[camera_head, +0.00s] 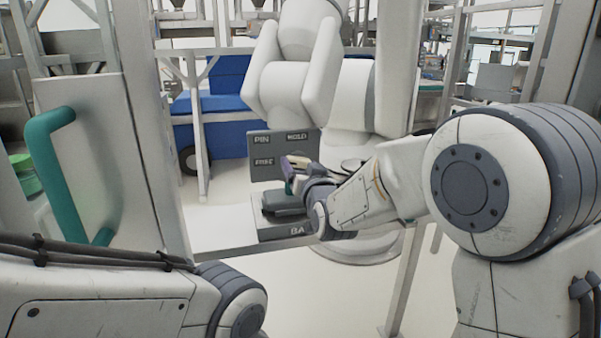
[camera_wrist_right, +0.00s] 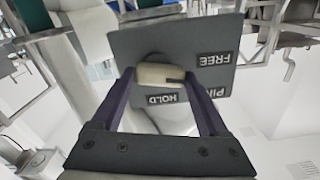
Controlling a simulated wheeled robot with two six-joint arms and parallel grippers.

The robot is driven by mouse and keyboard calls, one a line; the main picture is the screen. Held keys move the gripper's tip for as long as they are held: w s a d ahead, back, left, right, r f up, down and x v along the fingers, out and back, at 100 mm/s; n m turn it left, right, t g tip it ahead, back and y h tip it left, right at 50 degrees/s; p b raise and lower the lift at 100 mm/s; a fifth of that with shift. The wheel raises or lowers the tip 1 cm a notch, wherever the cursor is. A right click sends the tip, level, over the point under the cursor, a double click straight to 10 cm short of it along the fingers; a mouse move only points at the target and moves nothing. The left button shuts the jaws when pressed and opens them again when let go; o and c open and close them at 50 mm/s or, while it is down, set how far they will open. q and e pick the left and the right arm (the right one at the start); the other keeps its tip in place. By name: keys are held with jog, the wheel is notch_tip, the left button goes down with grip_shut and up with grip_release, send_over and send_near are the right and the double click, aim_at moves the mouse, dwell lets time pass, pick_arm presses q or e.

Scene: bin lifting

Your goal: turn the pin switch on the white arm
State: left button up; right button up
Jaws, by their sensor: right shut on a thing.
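The white arm (camera_head: 290,85) stands behind a dark grey panel (camera_head: 268,143) lettered PIN, HOLD and FREE. The panel also shows in the right wrist view (camera_wrist_right: 220,40), turned over. The switch is a beige knob (camera_wrist_right: 160,75) with a dark mark near its right end, close above the HOLD label in that view. My right gripper (camera_head: 296,172) is at the panel's front. In the right wrist view its two purple fingers (camera_wrist_right: 161,78) are shut on the knob, one at each end. My left arm shows at the lower left, but its gripper is out of view.
A grey door with a green handle (camera_head: 48,150) and a metal post stand at the left. A dark box-like base (camera_head: 285,203) sits below the panel. A blue bin (camera_head: 222,105) is behind. Pale floor is open at the lower middle.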

jog(key=m+b, duration=0.5)
jog(key=m, duration=0.1)
jog(key=shift+d+f, duration=0.1)
jog(key=shift+f, duration=0.05)
jog(key=m+b, duration=0.5)
jog(key=shift+d+m+b, duration=0.1)
jog(key=shift+m+b, duration=0.25)
jog(key=shift+m, duration=0.05)
jog(key=shift+m+b, duration=1.65)
jog(key=shift+m, duration=0.05)
jog(key=shift+r, duration=0.2)
jog(key=o, duration=1.2)
jog(key=shift+o, duration=0.2)
jog(key=v, duration=1)
jog(key=shift+s+p, duration=0.2)
jog(key=shift+p, duration=0.15)
